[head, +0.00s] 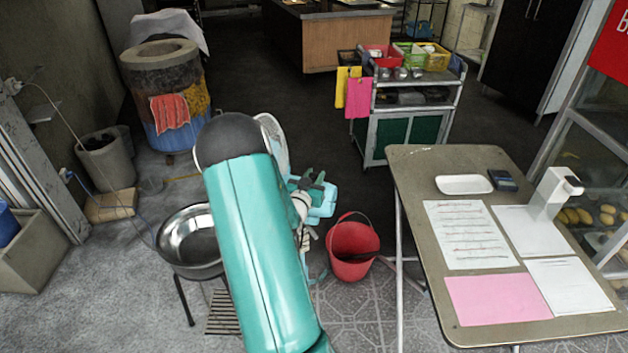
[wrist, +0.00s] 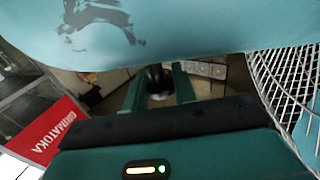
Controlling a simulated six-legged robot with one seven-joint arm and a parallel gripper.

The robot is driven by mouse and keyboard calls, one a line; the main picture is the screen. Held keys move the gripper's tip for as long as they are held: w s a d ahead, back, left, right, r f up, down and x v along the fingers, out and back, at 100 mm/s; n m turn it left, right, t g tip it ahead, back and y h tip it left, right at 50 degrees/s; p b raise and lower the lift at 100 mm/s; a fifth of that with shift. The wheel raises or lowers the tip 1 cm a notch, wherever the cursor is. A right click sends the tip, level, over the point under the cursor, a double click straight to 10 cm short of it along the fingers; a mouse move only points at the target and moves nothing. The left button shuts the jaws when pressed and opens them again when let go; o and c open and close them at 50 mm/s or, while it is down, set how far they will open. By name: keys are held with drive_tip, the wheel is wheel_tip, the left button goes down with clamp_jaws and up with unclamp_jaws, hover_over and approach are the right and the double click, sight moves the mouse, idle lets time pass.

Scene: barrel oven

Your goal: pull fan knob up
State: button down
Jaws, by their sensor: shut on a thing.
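The fan shows in the wrist view as a teal housing (wrist: 190,30) across the top and a wire cage (wrist: 287,85) at the right. A small dark knob (wrist: 155,76) stands under the housing, between the two green fingers of my gripper (wrist: 160,88). My gripper is shut on this knob. In the head view my teal arm covers most of the fan, and only part of its pale cage (head: 273,140) shows beside the arm. The knob cannot be made out clearly there.
A table (head: 415,200) with papers stands at the right. A red bucket (head: 352,250) and a metal bowl (head: 188,240) on a stand flank my arm. A barrel oven (head: 165,95) is at the back left, a loaded trolley (head: 405,120) at the back.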

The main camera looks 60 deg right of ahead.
drive_tip(key=shift+r, duration=0.35)
drive_tip(key=c, duration=1.1)
unclamp_jaws()
drive_tip(key=shift+c, duration=0.2)
drive_tip(key=shift+a, duration=0.2)
drive_tip(key=s+a, duration=0.1)
drive_tip(key=a, duration=1.2)
drive_tip(key=shift+s+a, duration=0.15)
drive_tip(key=shift+a+f, duration=0.1)
